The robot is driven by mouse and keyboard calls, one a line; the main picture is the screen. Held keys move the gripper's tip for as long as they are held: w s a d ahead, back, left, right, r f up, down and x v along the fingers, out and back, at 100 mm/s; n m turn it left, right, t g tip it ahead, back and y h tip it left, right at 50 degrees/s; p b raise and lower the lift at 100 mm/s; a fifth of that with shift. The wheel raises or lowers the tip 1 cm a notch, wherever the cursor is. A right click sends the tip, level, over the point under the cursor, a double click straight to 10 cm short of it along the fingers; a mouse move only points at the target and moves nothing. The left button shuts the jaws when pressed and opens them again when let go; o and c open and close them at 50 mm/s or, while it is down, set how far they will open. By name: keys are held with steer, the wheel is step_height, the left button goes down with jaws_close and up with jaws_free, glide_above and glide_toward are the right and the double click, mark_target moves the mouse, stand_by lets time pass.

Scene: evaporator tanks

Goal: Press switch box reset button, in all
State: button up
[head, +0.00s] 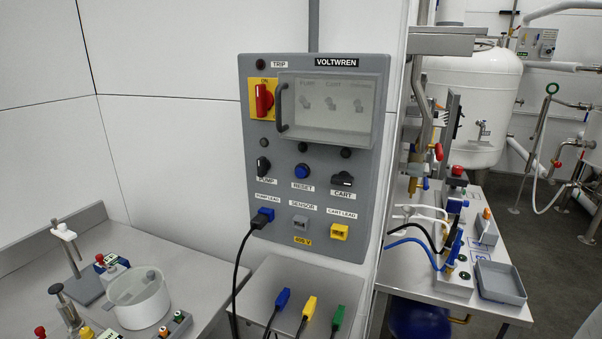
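The grey switch box (378,165) hangs on the white wall in the middle of the head view. Its blue reset button (302,171) sits above a RESET label, between the black pump knob (263,166) and the black cart knob (343,180). A red rotary switch (264,99) on a yellow plate is at its upper left. A clear cover (329,106) with a dark handle (281,107) lies over three small switches. My gripper is not in view.
Below, a grey shelf (262,290) holds blue, yellow and green plugs. A bench (185,265) with a white pot (138,298) stands left; an equipment table (510,312) stands right.

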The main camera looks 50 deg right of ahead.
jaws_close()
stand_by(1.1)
